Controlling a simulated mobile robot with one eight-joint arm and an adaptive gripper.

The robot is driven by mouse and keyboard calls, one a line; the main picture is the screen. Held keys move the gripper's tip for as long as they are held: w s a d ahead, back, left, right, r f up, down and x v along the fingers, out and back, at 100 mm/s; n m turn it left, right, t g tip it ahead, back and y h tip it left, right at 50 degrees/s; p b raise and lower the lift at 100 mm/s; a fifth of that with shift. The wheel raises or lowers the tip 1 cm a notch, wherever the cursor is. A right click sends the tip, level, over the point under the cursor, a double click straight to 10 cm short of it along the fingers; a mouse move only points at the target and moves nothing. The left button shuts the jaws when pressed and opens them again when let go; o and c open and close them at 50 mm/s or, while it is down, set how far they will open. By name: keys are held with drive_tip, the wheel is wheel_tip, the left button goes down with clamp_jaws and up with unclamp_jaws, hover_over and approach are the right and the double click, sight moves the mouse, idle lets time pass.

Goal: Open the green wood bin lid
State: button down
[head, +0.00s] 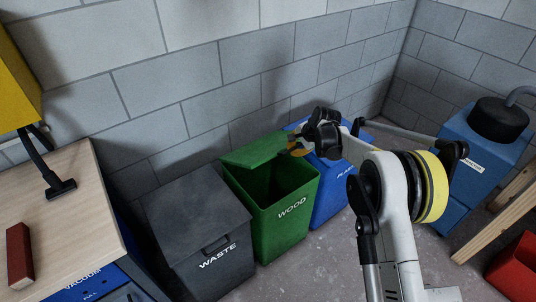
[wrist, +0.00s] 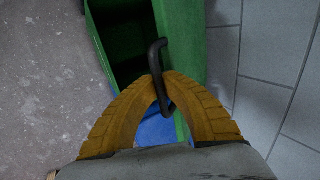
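The green wood bin (head: 291,230) stands between a grey bin and a blue bin, its front marked WOOD. Its green lid (head: 254,151) is raised and tilted back toward the wall, so the dark inside shows. My gripper (head: 299,151) is at the right part of the lid, above the bin's back right. In the wrist view, my gripper's yellow fingers (wrist: 159,82) close around the black lid handle (wrist: 157,52), one on each side. The green lid (wrist: 184,35) lies to the right there, with the bin's dark opening to the left.
The grey waste bin (head: 200,216) stands shut at the left. The blue bin (head: 332,196) is close on the right, partly behind my arm. A block wall (head: 210,75) rises behind. A workbench (head: 75,205) is at far left. Clear floor (head: 310,275) lies in front.

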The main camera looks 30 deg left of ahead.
drive_tip(key=shift+g+h, duration=0.3)
drive_tip(key=shift+h, duration=0.5)
drive_tip(key=a+r+p, duration=0.1)
drive_tip(key=r, duration=0.1)
drive_tip(key=w+a+r, duration=0.1)
drive_tip(key=a+r, duration=0.1)
drive_tip(key=w+a+r+p, duration=0.1)
drive_tip(key=r, duration=0.1)
drive_tip(key=shift+a+r+p, duration=0.15)
drive_tip(key=shift+a+p, duration=0.15)
drive_tip(key=shift+r, duration=0.1)
